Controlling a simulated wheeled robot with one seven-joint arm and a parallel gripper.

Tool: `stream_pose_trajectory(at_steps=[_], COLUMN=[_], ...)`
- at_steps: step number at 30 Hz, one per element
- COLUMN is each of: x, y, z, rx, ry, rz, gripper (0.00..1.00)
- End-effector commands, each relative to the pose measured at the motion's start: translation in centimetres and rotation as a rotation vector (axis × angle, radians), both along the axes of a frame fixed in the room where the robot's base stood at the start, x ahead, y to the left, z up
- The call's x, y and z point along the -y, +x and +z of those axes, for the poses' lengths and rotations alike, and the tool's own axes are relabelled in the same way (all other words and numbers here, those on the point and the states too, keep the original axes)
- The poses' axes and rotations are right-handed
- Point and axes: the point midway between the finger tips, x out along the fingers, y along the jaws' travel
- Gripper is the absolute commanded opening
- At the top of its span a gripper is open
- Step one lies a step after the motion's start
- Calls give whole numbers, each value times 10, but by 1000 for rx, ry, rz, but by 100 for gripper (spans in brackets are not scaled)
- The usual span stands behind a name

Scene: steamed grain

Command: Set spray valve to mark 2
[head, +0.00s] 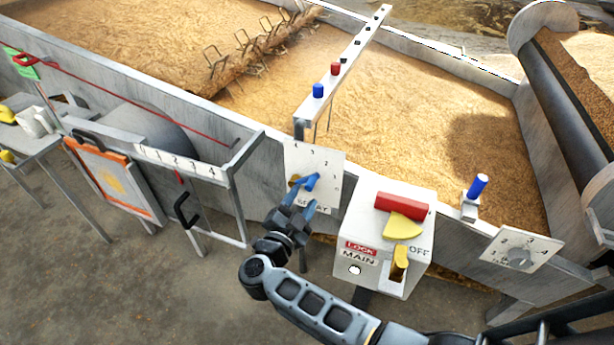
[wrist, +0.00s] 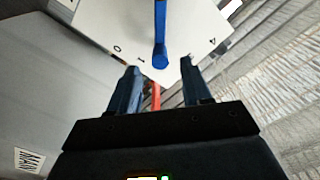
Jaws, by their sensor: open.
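The spray valve is a white dial plate (head: 328,164) with a blue lever (head: 311,182) on a brass-coloured body, on the trough's near wall. My gripper (head: 302,201) is right at the plate, its fingers open and pointing at the lever. In the wrist view the blue lever (wrist: 160,35) stands between and just beyond the spread fingers (wrist: 160,80), with no clear grip on it. Marks 0, 1 and 4 show on the plate there; the lever's near end is just right of mark 1. The lower label is partly hidden by my gripper.
Right of the valve stands a white MAIN box (head: 375,240) with a red bar, a yellow piece and a yellow switch by OFF. A second dial plate (head: 519,250) is further right. A numbered gate frame (head: 180,160) with a black handle stands left. Grain fills the trough behind.

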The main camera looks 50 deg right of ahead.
Motion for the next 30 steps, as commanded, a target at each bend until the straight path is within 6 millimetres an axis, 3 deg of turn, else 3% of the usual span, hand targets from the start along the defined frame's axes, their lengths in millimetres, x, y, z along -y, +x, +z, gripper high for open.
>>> stream_pose_trajectory(at_steps=[5, 18, 30], x=[10, 65, 71], y=[3, 23, 25], z=[-1, -1, -1], rx=[5, 4, 3], ry=[7, 6, 7], rz=[-1, 0, 2], gripper=[48, 48, 47])
